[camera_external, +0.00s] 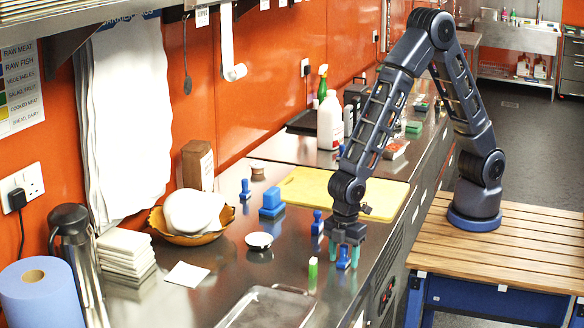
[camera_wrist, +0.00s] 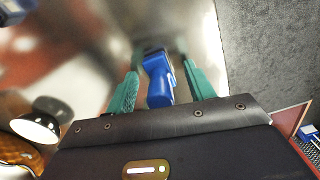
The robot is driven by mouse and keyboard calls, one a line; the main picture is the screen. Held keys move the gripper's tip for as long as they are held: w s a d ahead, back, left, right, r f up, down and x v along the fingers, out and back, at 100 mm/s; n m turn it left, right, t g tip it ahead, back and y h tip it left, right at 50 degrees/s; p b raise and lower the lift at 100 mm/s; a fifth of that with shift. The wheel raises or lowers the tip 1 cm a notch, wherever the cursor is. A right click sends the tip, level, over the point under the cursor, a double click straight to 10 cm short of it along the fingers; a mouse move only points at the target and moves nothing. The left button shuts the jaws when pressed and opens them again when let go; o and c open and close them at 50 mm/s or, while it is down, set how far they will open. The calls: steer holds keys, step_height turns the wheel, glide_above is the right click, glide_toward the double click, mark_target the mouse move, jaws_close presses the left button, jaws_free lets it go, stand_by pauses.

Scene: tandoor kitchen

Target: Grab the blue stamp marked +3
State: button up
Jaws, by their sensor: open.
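Several blue stamps stand on the steel counter. One blue stamp (camera_external: 343,258) is near the counter's front edge, directly under my gripper (camera_external: 344,262). In the wrist view this blue stamp (camera_wrist: 158,88) sits between the two green fingers of my open gripper (camera_wrist: 160,74), with a visible space on each side. Another small blue stamp (camera_external: 317,222) stands just behind it, a larger blue one (camera_external: 272,204) is further left, and a small one (camera_external: 245,190) is beyond that. No +3 marking can be read on any of them.
A green-and-white block (camera_external: 312,272) stands close to the left of my gripper. A metal tray (camera_external: 268,306) lies at the near edge, and a white-topped round item (camera_external: 259,240) is left. A yellow cutting board (camera_external: 308,187) lies behind. A bowl with white contents (camera_external: 193,212) is further left.

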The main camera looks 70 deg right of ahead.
steer(key=c, duration=1.1)
steer(key=shift+r, duration=0.1)
